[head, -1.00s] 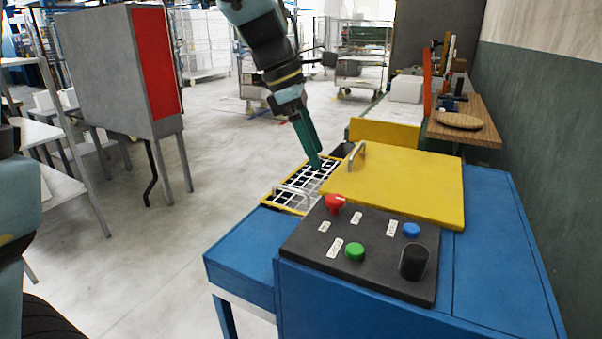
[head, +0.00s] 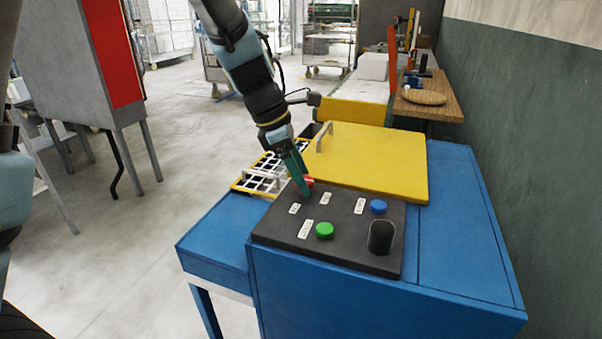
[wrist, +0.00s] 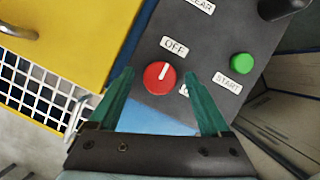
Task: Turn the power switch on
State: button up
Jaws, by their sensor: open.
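The red round power switch (wrist: 159,77) sits on the dark control panel (head: 345,254). Its white pointer mark points towards the OFF label (wrist: 174,47) in the wrist view. Another label beside it is partly hidden by a finger. My gripper (wrist: 160,98) is open, with its two green fingers on either side of the switch's near edge and nothing held.
The panel also holds a green START button (head: 325,230), a blue button (head: 378,206) and a black knob (head: 381,236). Behind it lie the yellow lid (head: 375,165) with a metal handle and a white grid (head: 262,181). A grey-green wall (head: 510,150) stands at the right.

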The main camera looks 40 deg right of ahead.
grip_shut()
dwell(0.6)
jog(key=m+g+y+p, duration=0.1)
jog(key=m+p, duration=0.1)
jog(key=m, duration=0.1)
jog(key=shift+w+r+m, duration=0.1)
jog(key=shift+r+m, duration=0.05)
jog(key=shift+m, duration=0.15)
jog(key=m+y+p, duration=0.1)
jog(key=m, duration=0.1)
jog(key=m+y+p, duration=0.1)
jog(key=m+p, duration=0.1)
jog(key=m, duration=0.1)
jog(key=shift+d+m+g, duration=0.2)
jog(key=shift+m+g, duration=0.1)
jog(key=shift+g, duration=0.1)
jog(key=m+y+p, duration=0.1)
jog(key=m+p, duration=0.1)
jog(key=m, duration=0.2)
jog(key=shift+d+y, duration=0.15)
jog(key=shift+y, duration=0.25)
jog(key=shift+m+t+y+p, duration=0.35)
jog(key=shift+m+y, duration=0.45)
jog(key=shift+m, duration=1.6)
